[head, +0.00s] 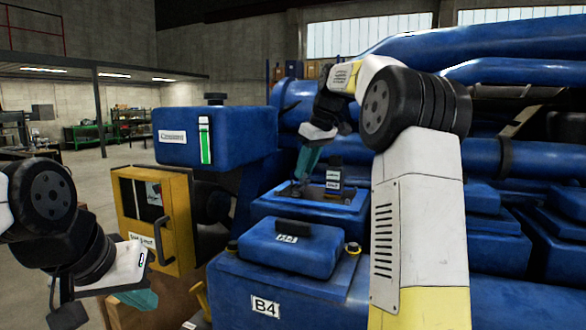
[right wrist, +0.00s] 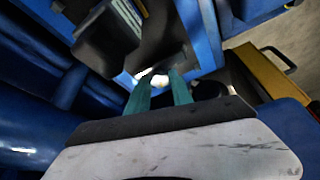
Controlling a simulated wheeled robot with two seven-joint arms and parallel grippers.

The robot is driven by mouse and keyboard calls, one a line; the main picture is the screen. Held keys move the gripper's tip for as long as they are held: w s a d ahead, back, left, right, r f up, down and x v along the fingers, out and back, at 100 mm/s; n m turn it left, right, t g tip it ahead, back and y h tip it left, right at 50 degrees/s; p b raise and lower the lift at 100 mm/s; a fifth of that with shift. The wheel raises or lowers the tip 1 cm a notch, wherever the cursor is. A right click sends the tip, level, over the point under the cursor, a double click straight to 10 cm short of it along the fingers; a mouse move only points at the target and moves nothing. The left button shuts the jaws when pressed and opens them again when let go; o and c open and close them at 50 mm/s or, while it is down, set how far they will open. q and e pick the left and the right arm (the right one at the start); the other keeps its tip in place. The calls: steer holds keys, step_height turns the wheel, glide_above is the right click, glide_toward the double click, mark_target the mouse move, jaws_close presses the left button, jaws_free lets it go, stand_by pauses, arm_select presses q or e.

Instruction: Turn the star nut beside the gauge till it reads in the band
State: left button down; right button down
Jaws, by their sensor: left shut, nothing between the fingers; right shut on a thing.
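My right gripper (head: 302,178) points down at a blue engine block (head: 330,207) in the head view. In the right wrist view its two teal fingers (right wrist: 163,84) close on a small pale piece, the star nut (right wrist: 153,77), mostly hidden by the fingers. Beside it stands a small black upright unit with white labels (head: 333,178), which looks like the gauge; its reading cannot be made out. A dark body (right wrist: 105,38) is close to the fingers in the wrist view. My left gripper (head: 142,298) is shut and empty at lower left, far from the nut.
A blue tank (head: 240,150) with a green-striped strip (head: 205,140) stands left of the nut. Below it is a yellow cabinet (head: 178,205) with a handle. A blue cover marked B4 (head: 290,290) lies in front. Large blue pipes (head: 480,40) run behind my right arm.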

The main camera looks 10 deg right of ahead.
steer(key=shift+r, duration=0.1)
steer(key=c, duration=1.1)
jaws_free()
steer(key=v, duration=0.7)
steer(key=shift+s+d+r, duration=0.1)
steer(key=shift+s+r, duration=0.1)
steer(key=shift+r, duration=0.1)
